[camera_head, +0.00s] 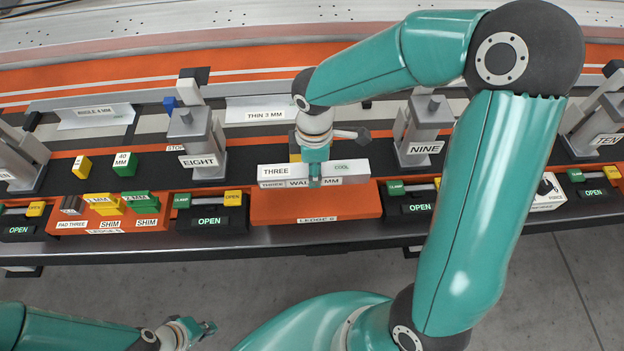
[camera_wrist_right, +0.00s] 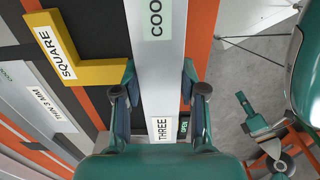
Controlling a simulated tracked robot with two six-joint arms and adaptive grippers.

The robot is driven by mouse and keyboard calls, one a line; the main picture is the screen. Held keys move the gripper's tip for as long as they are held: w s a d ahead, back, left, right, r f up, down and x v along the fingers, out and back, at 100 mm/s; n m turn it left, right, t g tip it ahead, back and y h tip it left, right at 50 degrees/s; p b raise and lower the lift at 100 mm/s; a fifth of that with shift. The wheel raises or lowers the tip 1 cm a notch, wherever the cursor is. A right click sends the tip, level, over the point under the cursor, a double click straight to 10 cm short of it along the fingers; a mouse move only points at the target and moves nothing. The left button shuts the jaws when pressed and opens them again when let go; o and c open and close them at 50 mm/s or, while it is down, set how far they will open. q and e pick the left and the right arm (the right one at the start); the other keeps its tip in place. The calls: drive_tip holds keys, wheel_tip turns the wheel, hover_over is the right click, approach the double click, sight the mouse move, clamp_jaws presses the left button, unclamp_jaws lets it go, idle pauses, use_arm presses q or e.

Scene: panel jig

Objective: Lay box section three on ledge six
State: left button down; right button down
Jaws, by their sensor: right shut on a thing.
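Box section three (camera_head: 350,172) is a silver bar labelled THREE, COOL and a wall size. My right gripper (camera_head: 316,178) is shut on it near its middle. In the right wrist view the bar (camera_wrist_right: 160,85) runs between the two fingers (camera_wrist_right: 158,78). The bar lies level, lengthwise along the orange ledge six (camera_head: 280,205), over its back part in the head view. The ledge's front and label show bare. I cannot tell whether the bar touches it. My left gripper (camera_head: 192,331) is low at the left, away from the bench; its opening is unclear.
A yellow square (camera_wrist_right: 90,73) lies close beside the bar. Clamp units marked OPEN (camera_head: 210,220) and (camera_head: 410,207) flank ledge six. Posts EIGHT (camera_head: 197,145) and NINE (camera_head: 424,135) stand behind. Another orange ledge at left holds shims (camera_head: 103,205).

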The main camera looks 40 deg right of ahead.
drive_tip(key=shift+f, duration=2.1)
drive_tip(key=c, duration=0.7)
unclamp_jaws()
drive_tip(key=shift+f, duration=0.1)
drive_tip(key=shift+o, duration=0.2)
wheel_tip(320, 180, up, 12)
drive_tip(key=shift+r, duration=0.15)
